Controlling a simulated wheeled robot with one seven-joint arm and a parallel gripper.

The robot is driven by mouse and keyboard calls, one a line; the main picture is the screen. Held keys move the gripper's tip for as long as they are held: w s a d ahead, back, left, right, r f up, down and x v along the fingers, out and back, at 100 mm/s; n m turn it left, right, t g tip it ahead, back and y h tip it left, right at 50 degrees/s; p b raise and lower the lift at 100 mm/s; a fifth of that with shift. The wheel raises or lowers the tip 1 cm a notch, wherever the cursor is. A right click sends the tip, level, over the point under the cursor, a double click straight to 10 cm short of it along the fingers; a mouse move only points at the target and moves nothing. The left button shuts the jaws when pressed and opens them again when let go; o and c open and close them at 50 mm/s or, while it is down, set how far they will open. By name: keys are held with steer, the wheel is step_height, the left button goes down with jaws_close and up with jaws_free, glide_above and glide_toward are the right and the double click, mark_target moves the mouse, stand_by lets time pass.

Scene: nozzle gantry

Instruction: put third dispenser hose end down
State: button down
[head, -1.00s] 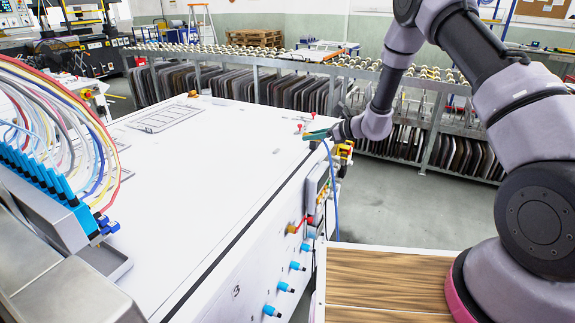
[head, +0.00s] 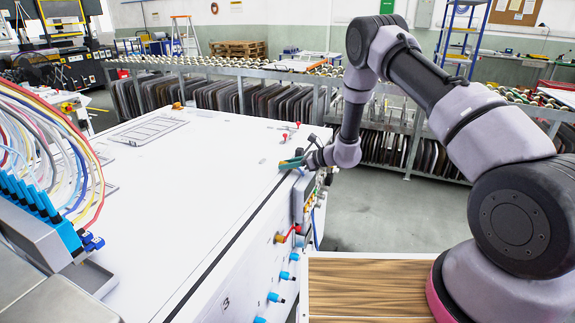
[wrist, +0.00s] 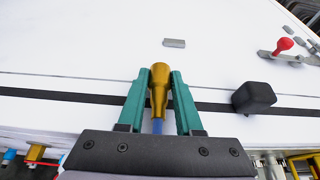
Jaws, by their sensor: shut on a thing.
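The hose end is a brass-coloured nozzle (wrist: 159,82), with a blue hose (wrist: 157,126) running back from it under my wrist. My gripper (wrist: 158,76) has two green fingers shut on the nozzle from both sides. In the head view my gripper (head: 291,162) is at the right edge of the white machine top (head: 200,190). In the wrist view the nozzle points across the dark strip (wrist: 75,96) along that edge. I cannot tell whether the nozzle touches the surface. The nozzle is too small to make out in the head view.
A black knob (wrist: 254,97) stands close to the right of my gripper, with a red-tipped lever (wrist: 283,45) beyond it. A small grey plate (wrist: 174,43) lies ahead. Blue fittings (head: 275,297) line the machine's side. The white top is mostly clear.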

steer(key=shift+f, duration=0.4)
steer(key=c, duration=0.6)
jaws_free()
